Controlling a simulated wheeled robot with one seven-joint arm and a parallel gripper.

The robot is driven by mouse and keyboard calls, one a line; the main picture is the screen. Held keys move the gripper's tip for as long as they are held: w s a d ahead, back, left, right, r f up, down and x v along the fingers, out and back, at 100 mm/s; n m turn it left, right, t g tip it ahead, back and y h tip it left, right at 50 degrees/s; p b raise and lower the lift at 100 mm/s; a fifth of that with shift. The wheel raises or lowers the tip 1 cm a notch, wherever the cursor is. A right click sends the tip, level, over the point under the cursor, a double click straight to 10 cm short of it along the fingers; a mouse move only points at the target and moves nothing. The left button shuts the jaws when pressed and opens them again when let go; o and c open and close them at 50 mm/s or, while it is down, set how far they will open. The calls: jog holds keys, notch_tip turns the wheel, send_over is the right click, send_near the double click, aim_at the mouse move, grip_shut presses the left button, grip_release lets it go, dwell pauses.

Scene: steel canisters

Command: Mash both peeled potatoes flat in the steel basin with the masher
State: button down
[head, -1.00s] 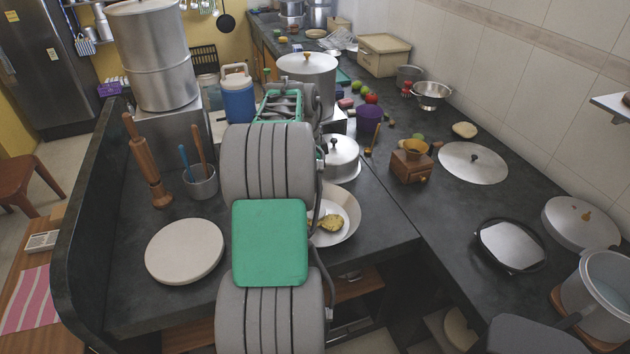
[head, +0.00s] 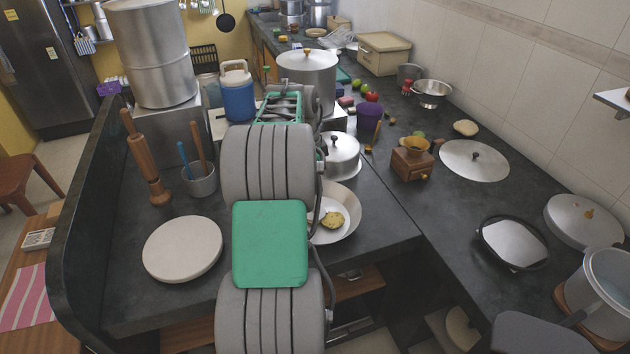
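The steel basin (head: 347,229) sits on the dark counter, partly hidden behind my arm. One yellowish potato (head: 332,220) shows inside it, lumpy and irregular in outline. A second potato is not visible; my arm covers the left part of the basin. My gripper is hidden behind my own arm links, so its fingers and anything in them cannot be seen. I cannot make out the masher for certain in this view.
A round pale board (head: 183,250) lies left of my arm. A grey pot (head: 199,182) with handled utensils and a wooden mill (head: 147,160) stand behind it. A lidded pot (head: 340,160) stands close behind the basin. A wooden grinder (head: 411,165) stands to the right.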

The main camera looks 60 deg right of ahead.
jog(key=shift+f, duration=0.1)
jog(key=shift+f+b, duration=0.35)
jog(key=shift+f, duration=0.05)
jog(key=shift+r+p, duration=0.7)
jog(key=shift+r, duration=0.35)
jog(key=shift+f, duration=0.15)
jog(key=shift+a+f+b, duration=0.1)
jog(key=shift+f+b, duration=1.15)
jog(key=shift+f, duration=0.05)
